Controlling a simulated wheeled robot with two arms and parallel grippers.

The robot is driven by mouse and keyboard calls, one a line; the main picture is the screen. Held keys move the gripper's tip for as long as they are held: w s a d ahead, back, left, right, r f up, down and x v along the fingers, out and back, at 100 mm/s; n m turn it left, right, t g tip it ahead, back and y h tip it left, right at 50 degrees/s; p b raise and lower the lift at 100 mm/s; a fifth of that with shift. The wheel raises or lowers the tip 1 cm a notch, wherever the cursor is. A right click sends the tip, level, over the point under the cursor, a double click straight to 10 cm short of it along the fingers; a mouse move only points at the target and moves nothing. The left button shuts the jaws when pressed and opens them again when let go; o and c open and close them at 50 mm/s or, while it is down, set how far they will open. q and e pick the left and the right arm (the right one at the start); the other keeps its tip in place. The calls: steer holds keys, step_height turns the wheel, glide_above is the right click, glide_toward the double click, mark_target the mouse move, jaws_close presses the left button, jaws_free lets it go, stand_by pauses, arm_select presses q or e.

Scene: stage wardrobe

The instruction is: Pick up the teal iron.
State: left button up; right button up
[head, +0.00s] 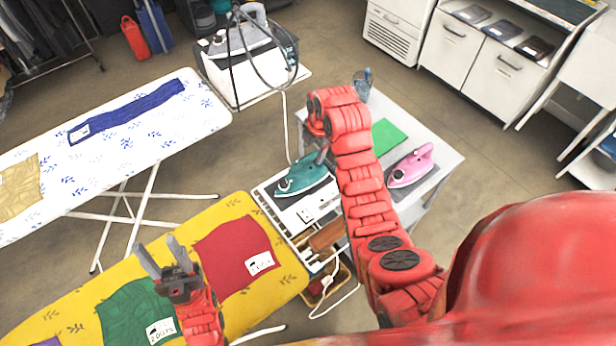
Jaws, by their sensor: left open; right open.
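The teal iron (304,178) rests on a white surface at the middle of the head view, just past the yellow ironing board's right end. My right arm reaches across from the right, and my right gripper (322,156) points down at the iron's right end. Its jaws are open but mostly hidden by my arm, so I cannot tell whether they touch the iron. My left gripper (163,258) is open and empty above the yellow ironing board (290,275), near the green cloth (128,312).
A pink iron (411,166) stands on the grey table to the right, next to a green sheet (387,136). A white-cased steam station (240,62) stands behind. A white ironing board (200,125) is at left. A white cord hangs beside a basket (318,296).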

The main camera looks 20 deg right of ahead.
mark_target(311, 155)
steer(key=shift+f+p, duration=0.1)
steer(key=shift+p, duration=0.25)
steer(key=f+p, duration=0.1)
steer(key=w+f+p, duration=0.1)
steer(key=f+p, duration=0.1)
steer(key=shift+a+f, duration=0.1)
steer(key=shift+f, duration=0.1)
steer(key=shift+w+f, duration=0.15)
steer(key=shift+f, duration=0.55)
jaws_close()
